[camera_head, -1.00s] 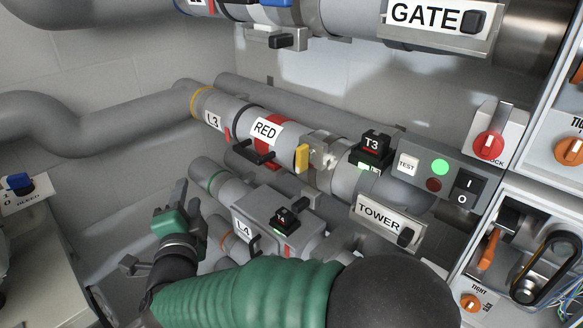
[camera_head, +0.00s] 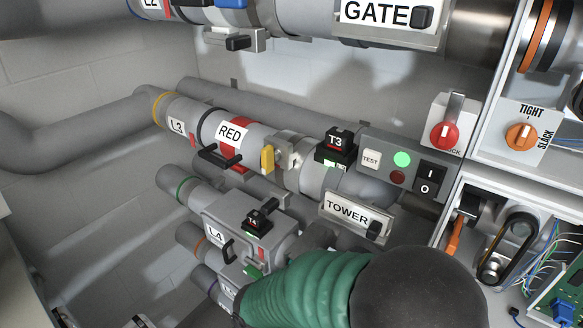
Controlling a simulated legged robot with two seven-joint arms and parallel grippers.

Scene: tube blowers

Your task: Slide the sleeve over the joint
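The grey L3 pipe (camera_head: 178,110) runs from the left towards the middle. On it is a section with a RED label (camera_head: 231,132), a red band and a black handle (camera_head: 219,157). I take this section to be the sleeve, but cannot be sure. To its right are a yellow lever (camera_head: 267,159) and a metal clamp-like fitting (camera_head: 288,148), possibly at the joint. A black T3 unit (camera_head: 336,146) with a green light sits further right. My green-cuffed arm comes in from the lower right; its gripper is not visible. My other gripper is out of view.
Below L3 is the L4 pipe box (camera_head: 240,222). The GATE pipe (camera_head: 310,18) crosses the top. A TEST panel (camera_head: 395,170) with a lit green lamp and the TOWER plate (camera_head: 350,214) are right of centre. Open belt cabinets (camera_head: 510,235) stand at right.

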